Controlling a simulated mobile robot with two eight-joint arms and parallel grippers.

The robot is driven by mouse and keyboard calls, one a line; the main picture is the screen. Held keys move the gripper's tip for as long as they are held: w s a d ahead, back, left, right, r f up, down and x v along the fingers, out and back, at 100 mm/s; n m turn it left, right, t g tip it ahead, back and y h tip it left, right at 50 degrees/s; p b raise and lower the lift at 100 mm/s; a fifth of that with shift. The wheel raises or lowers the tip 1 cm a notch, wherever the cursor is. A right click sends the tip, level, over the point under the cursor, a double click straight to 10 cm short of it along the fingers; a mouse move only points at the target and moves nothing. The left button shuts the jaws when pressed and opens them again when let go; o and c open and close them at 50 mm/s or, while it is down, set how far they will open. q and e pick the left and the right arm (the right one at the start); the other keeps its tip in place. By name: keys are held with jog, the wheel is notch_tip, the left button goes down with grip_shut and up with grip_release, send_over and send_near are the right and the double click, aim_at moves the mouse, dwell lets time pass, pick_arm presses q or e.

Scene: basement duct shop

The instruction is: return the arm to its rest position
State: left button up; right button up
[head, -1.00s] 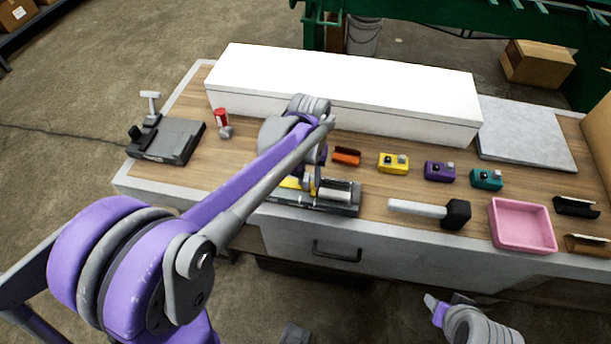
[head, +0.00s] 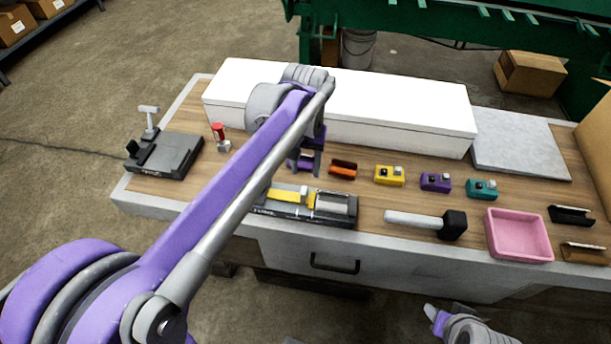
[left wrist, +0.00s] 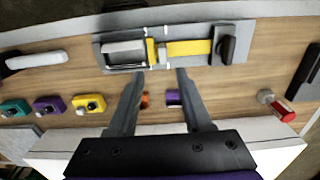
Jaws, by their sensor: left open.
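My left arm reaches in from the left over the workbench (head: 385,205). Its left gripper (head: 306,166) points down, open and empty, above the bench, behind the black fixture (head: 262,207). In the left wrist view the open fingers (left wrist: 160,72) have nothing between them. The fixture (left wrist: 229,37) holds a yellow strip (left wrist: 190,48) and a grey block. A small purple piece (left wrist: 173,97) and an orange piece (head: 343,169) lie near the gripper. What looks like my right gripper (head: 434,312) is low at the bench's front; its fingers are unclear.
A long white box (head: 400,103) stands behind the gripper. To the right are small yellow, purple and teal blocks, a black-headed mallet (head: 453,225) and a pink tray (head: 550,255). A black device (head: 165,155) and a red-topped item (head: 218,131) are left.

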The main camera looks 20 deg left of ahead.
pick_arm(q)
jog(key=shift+r, duration=0.45)
jog(key=s+d+f+m+t, duration=0.1)
jog(key=s+f, duration=0.3)
jog(key=s, duration=0.4)
jog(key=s+d+f+m+t+p, duration=0.1)
jog(key=s+f+t, duration=0.3)
jog(key=s, duration=0.4)
jog(key=shift+s+d+f+m, duration=0.15)
jog(key=shift+d+f+m, duration=0.05)
jog(key=shift+f+m, duration=0.1)
dwell(0.3)
